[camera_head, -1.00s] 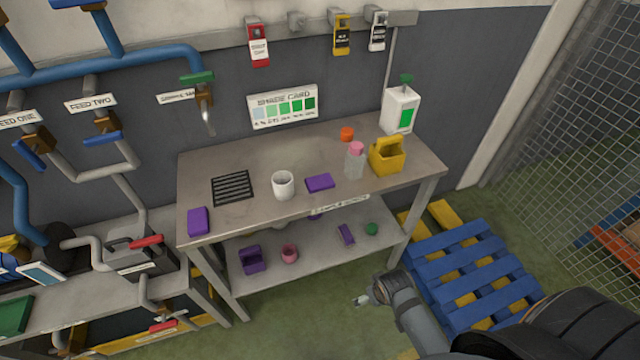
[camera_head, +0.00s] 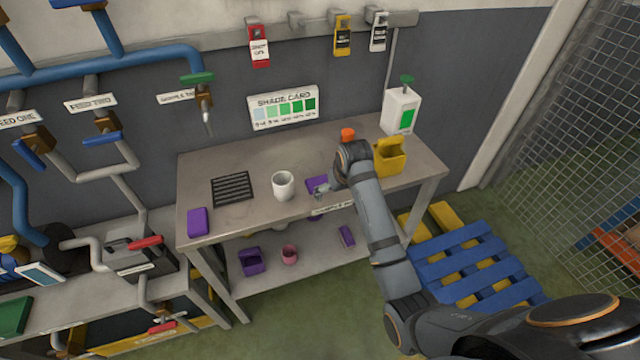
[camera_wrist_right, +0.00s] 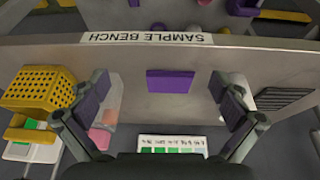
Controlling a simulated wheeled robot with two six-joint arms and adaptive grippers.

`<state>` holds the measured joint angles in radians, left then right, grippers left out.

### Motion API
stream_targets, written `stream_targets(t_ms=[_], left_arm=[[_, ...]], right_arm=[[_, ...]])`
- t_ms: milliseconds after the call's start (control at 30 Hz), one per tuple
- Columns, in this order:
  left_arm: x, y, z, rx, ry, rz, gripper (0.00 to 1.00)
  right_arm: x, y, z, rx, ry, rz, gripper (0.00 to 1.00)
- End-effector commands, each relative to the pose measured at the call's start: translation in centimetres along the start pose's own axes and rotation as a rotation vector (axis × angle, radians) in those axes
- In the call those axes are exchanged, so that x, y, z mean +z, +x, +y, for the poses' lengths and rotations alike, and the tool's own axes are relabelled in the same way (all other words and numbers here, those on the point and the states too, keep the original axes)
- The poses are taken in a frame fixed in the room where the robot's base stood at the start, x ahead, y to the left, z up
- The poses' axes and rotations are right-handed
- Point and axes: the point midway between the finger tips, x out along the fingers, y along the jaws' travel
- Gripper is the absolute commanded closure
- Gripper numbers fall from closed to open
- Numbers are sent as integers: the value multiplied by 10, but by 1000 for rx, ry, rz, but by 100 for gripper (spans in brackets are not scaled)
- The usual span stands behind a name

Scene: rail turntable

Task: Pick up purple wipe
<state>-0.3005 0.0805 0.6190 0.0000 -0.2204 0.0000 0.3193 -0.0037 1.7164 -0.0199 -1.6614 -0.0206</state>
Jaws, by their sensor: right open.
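A flat purple wipe (camera_head: 316,182) lies on the grey bench, right of the white cup. In the right wrist view the wipe (camera_wrist_right: 170,80) is a purple rectangle between my spread fingers, not visibly touched by them. My right gripper (camera_head: 322,191) is open and empty, over the bench at the wipe and partly covering it in the head view. A second purple flat piece (camera_head: 197,221) lies at the bench's front left corner. My left gripper is not in view.
A white cup (camera_head: 283,185) stands left of the wipe, near a black grille (camera_head: 233,188). A yellow caddy (camera_head: 390,157) stands on the right. In the wrist view, a clear bottle with a pink cap (camera_wrist_right: 98,138) is beside one finger. A lower shelf (camera_head: 270,272) holds several small items.

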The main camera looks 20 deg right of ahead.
Motion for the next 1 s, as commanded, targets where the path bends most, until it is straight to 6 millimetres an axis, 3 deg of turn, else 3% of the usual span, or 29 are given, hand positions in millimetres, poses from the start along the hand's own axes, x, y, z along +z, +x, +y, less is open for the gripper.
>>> stream_targets(t_ms=[33,100,233,400,700,900,1000], left_arm=[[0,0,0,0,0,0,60],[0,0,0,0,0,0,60],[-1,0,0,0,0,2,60],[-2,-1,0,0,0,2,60],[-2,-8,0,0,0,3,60],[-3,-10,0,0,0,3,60],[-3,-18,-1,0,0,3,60]], right_arm=[[-27,-8,-5,-10,-2,10,0],[-53,-16,-11,-19,-6,14,0],[-77,-25,-16,-27,-12,17,0],[-80,-24,-18,-29,-13,16,0],[-81,21,-18,-29,-13,16,0],[-80,28,-19,-29,-13,18,0],[-76,41,-19,-29,-13,13,0]])
